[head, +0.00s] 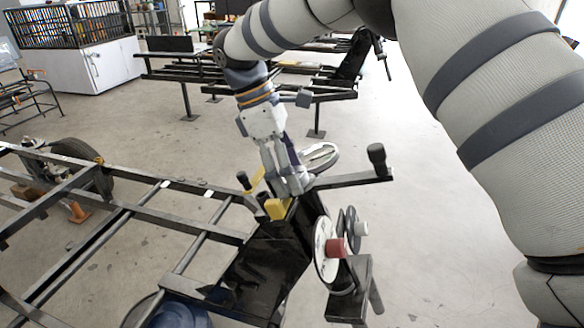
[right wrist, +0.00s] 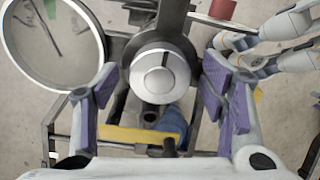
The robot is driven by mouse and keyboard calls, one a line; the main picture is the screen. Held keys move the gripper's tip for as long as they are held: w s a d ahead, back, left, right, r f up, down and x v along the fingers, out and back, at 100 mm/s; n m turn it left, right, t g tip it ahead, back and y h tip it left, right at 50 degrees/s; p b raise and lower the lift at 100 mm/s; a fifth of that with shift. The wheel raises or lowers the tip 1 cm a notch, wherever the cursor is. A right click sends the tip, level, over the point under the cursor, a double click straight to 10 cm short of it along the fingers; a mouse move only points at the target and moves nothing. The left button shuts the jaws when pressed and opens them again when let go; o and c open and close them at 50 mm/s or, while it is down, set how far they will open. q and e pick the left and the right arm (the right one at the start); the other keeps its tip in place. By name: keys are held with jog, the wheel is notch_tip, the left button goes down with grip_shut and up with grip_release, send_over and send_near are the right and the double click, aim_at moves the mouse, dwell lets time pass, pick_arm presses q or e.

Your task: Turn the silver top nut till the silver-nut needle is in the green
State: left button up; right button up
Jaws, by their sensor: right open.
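The silver top nut (right wrist: 160,75) is a round, pale metal disc in the middle of the right wrist view. My right gripper (right wrist: 158,88) is open, with one purple-padded finger on each side of the nut and visible gaps to it. In the head view my right gripper (head: 288,186) points down over the black stand and hides the nut. A round dial (right wrist: 55,42) stands left of the nut, with a thin dark needle and a small green patch near its top. The dial shows edge-on in the head view (head: 320,157).
A white-faced dial with a red knob (head: 336,247) and a second disc with a pale knob (head: 361,229) stand right of the stand. A black-knobbed arm (head: 377,155) sticks out right. A yellow bar (right wrist: 120,135) crosses below the nut. A dark frame (head: 130,208) fills the left.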

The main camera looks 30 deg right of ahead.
jog(key=c, duration=1.1)
jog(key=shift+c, duration=0.2)
pick_arm(q)
jog(key=shift+w+r, duration=0.1)
pick_arm(e)
jog(key=shift+m, duration=0.3)
jog(key=shift+r+m, duration=0.1)
jog(key=shift+m, duration=0.5)
jog(key=shift+m+p, duration=0.4)
jog(key=shift+m, duration=0.8)
pick_arm(q)
jog(key=shift+w+r+t, duration=0.3)
jog(key=shift+w+r, duration=0.3)
jog(key=shift+w, duration=0.05)
pick_arm(e)
jog(key=shift+a+m, duration=0.1)
jog(key=shift+m, duration=2.5)
jog(key=shift+f, duration=0.2)
jog(key=o, duration=1.1)
jog(key=shift+o, duration=0.2)
